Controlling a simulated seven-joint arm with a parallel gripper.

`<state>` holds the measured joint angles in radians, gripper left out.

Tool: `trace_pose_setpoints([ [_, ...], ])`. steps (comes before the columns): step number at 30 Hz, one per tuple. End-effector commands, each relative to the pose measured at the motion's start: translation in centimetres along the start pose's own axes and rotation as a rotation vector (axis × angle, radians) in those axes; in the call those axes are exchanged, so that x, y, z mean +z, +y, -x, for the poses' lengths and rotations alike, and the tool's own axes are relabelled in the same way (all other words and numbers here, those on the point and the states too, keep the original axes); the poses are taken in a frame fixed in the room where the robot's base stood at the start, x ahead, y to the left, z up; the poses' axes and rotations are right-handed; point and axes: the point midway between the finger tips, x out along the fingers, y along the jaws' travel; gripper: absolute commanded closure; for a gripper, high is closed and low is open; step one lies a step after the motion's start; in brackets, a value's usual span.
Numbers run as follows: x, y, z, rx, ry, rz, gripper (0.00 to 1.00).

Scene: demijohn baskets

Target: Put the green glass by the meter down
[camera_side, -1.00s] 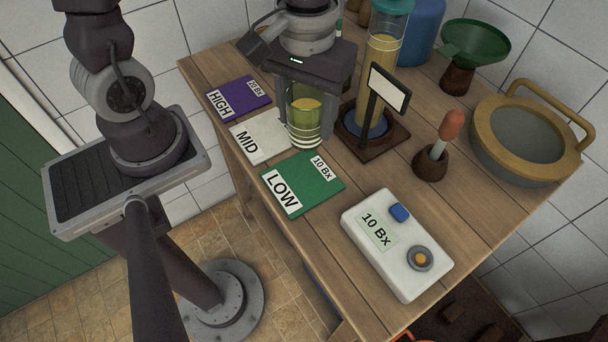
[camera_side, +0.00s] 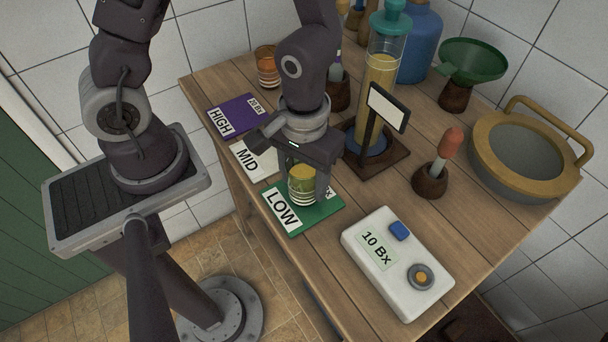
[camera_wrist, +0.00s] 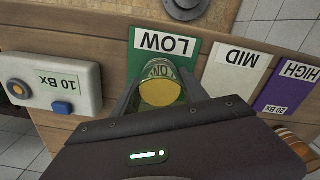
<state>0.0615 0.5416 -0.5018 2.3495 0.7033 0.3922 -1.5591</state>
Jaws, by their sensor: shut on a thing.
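The green glass (camera_side: 302,186) holds yellow liquid and has pale bands near its base. My gripper (camera_side: 306,182) is shut on it, with a finger on either side. The glass is upright over the green LOW mat (camera_side: 325,208); I cannot tell if its base touches the mat. In the wrist view the glass (camera_wrist: 160,90) sits between my fingers in front of the LOW mat (camera_wrist: 163,45). The white meter (camera_side: 397,264) reads 10 Bx and lies to the right of the LOW mat.
The white MID mat (camera_side: 250,160) and purple HIGH mat (camera_side: 236,115) lie farther back. An orange banded glass (camera_side: 267,68) stands behind them. A tall cylinder (camera_side: 379,85) on a dark stand and a dropper (camera_side: 441,158) in a holder stand to the right.

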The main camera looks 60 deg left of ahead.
Motion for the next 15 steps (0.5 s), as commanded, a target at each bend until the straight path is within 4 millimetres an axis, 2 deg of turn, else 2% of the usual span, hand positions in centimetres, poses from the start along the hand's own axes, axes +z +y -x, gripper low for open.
trace_pose_setpoints([
  [2,0.04,0.01,-0.21,-0.001,0.000,-0.002,1.00],
  [3,0.01,0.01,-0.21,0.000,0.000,-0.001,0.42],
  [5,0.01,0.01,-0.20,0.000,0.000,0.000,0.31],
  [6,0.01,0.01,-0.20,0.000,0.000,0.000,0.27],
  [15,0.00,0.01,-0.09,0.000,0.000,0.000,0.27],
])
